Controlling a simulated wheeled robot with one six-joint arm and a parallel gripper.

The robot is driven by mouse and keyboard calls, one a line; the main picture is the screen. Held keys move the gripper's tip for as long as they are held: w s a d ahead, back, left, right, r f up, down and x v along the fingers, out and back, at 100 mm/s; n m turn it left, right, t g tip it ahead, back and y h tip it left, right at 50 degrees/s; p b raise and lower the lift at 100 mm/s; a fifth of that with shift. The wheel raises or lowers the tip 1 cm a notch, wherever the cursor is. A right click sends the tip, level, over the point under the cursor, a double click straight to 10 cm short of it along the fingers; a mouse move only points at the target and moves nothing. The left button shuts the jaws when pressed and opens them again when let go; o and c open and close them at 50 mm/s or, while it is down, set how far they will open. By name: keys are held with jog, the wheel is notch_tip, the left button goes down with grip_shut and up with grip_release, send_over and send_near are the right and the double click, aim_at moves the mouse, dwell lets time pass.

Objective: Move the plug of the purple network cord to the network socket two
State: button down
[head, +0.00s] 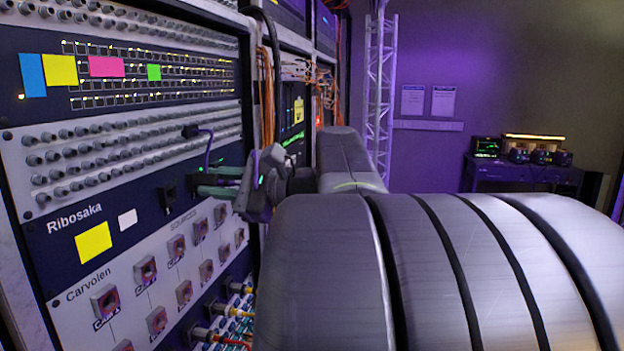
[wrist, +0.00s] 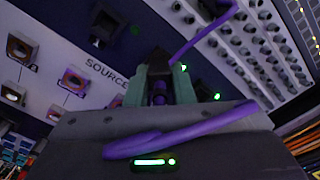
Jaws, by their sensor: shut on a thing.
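My gripper (head: 205,182) has green fingers that point at the dark blue strip of the rack panel. In the wrist view the fingers (wrist: 160,93) are shut on the plug of the purple network cord (wrist: 159,88). A dark block lies just beyond the fingertips; I cannot tell whether the plug is in a socket. The purple cord (wrist: 185,130) lies across my gripper's body and runs up to the right. In the head view the cord (head: 208,150) reaches a black connector (head: 190,131) above. A black socket (head: 168,195) sits left of my gripper; it also shows in the wrist view (wrist: 104,27).
Rows of grey knobs (head: 70,160) lie above the strip, and a white panel of square connectors (head: 146,270) lies below. Several coloured cables (head: 235,315) hang at the bottom, orange ones (head: 267,95) to the right. My arm covers much of the right side.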

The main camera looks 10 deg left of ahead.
dwell(0.5)
jog(key=c, duration=1.2)
grip_release()
jog(key=shift+o, duration=0.2)
jog(key=shift+d, duration=0.1)
jog(key=shift+s+d, duration=0.2)
jog(key=shift+d, duration=2.2)
jog(key=shift+d, duration=0.1)
jog(key=shift+s+d+p, duration=0.2)
jog(key=shift+d+p, duration=0.4)
jog(key=shift+d, duration=1.3)
jog(key=shift+a, duration=0.1)
jog(key=shift+w+a+b, duration=0.2)
jog(key=shift+a+b, duration=0.05)
jog(key=shift+a, duration=1.65)
jog(key=shift+w+a+b, duration=0.15)
jog(key=shift+a+b, duration=0.1)
jog(key=shift+a, duration=1.6)
